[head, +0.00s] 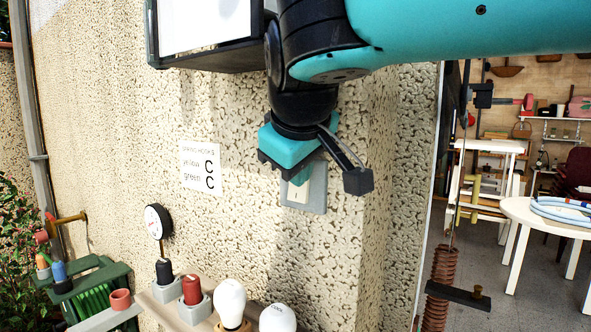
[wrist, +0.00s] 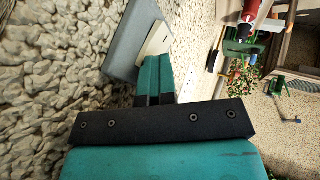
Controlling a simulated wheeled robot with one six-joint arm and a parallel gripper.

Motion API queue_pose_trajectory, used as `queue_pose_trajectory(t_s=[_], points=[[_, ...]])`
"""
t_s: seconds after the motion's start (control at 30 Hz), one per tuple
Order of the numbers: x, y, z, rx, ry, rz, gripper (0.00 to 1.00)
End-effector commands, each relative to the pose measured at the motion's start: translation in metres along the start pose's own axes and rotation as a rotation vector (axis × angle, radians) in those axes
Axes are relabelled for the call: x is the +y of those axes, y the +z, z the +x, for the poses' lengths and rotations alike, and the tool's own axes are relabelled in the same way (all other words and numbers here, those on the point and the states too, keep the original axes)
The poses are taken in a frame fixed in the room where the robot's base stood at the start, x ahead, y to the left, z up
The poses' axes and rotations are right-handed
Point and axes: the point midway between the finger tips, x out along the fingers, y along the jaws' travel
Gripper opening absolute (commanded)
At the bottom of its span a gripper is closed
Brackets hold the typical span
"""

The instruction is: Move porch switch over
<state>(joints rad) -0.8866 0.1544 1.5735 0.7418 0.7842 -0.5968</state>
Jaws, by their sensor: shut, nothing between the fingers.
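The porch switch (head: 318,190) is a cream rocker in a grey plate on the pebbled wall, partly hidden behind my gripper in the head view. In the wrist view the grey plate (wrist: 130,38) and its cream rocker (wrist: 157,38) show at the top, just beyond the fingertips. My gripper (head: 300,178) is shut and empty, with its teal fingers together in front of the switch's left part. The fingers (wrist: 154,72) overlap the rocker's lower edge in the wrist view. I cannot tell whether they touch it.
A paper sign (head: 201,167) is on the wall to the left. A gauge (head: 157,222), a red knob (head: 192,290) and white bulbs (head: 231,302) stand along a ledge below. A dark-framed box (head: 205,35) juts out above. The doorway with a white table (head: 545,215) is right.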

Motion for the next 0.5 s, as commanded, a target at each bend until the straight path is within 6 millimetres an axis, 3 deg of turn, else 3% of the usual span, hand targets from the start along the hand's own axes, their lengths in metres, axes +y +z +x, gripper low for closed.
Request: queue_pose_trajectory(t_s=[0.5], points=[[0.0055,-0.0063,-0.0102,0.003,0.0,0.001,0.0]])
